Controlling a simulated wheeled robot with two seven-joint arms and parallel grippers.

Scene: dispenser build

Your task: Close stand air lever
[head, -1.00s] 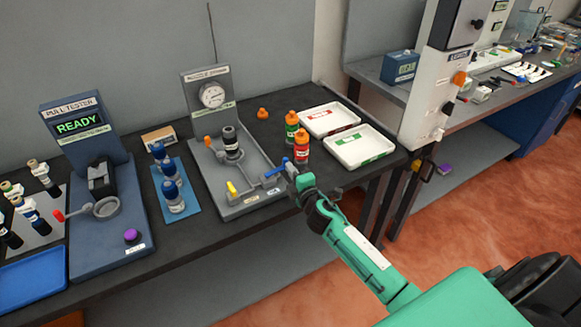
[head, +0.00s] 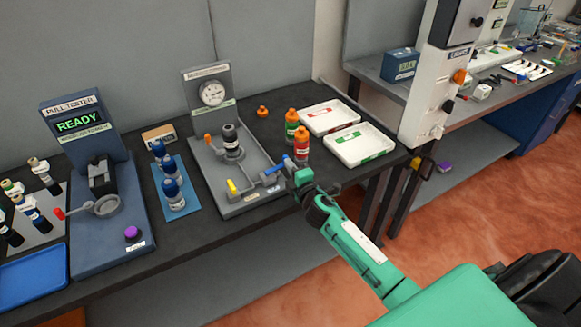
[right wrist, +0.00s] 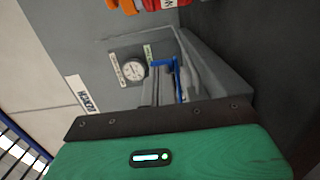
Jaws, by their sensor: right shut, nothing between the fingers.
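The grey stand (head: 247,200) with a round gauge (head: 212,93) stands on the dark bench, and a dark bottle (head: 231,142) is on it. A blue lever (head: 288,162) is at its front right corner. The blue lever also shows in the right wrist view (right wrist: 163,63), just beyond the fingers. My right gripper (head: 290,171) is shut and empty, close beside the blue lever. I cannot tell whether it touches the lever. A yellow lever piece (head: 232,187) is at the stand's front left. My left gripper is out of view.
Orange-capped bottles (head: 302,146) and two white trays (head: 362,148) stand right of the stand. A blue mat (head: 168,203) with blue-capped bottles and the pull tester (head: 110,245) are to the left. The bench edge lies under my right arm.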

